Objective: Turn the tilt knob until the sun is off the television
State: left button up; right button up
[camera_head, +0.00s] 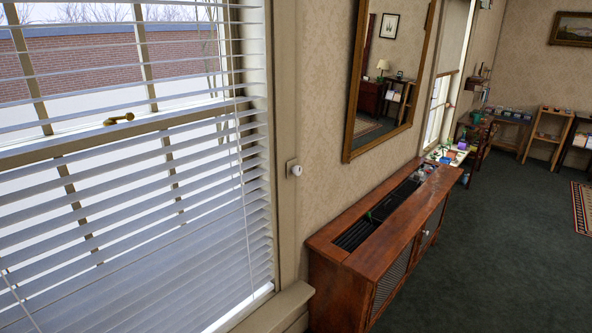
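A small white round knob (295,170) sits on a pale plate on the wall, just right of the window frame. White slatted blinds (130,215) cover the window at left. Their slats are tilted with gaps between them, and the outside shows through, most clearly in the upper part. A thin cord (240,170) hangs down the right side of the blinds. No television is seen in this view, and I cannot tell where sunlight falls on one. Neither of my grippers is in view.
A long wooden cabinet (327,285) with a dark grille in its top stands along the wall below a framed mirror (350,130). A window sill (285,303) juts out at the lower middle. Dark green carpet (490,250) is open at right, with a patterned rug (582,208) at the edge.

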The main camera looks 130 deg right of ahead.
aim_at(297, 170)
jog(key=k, duration=1.8)
jog(key=z, duration=1.2)
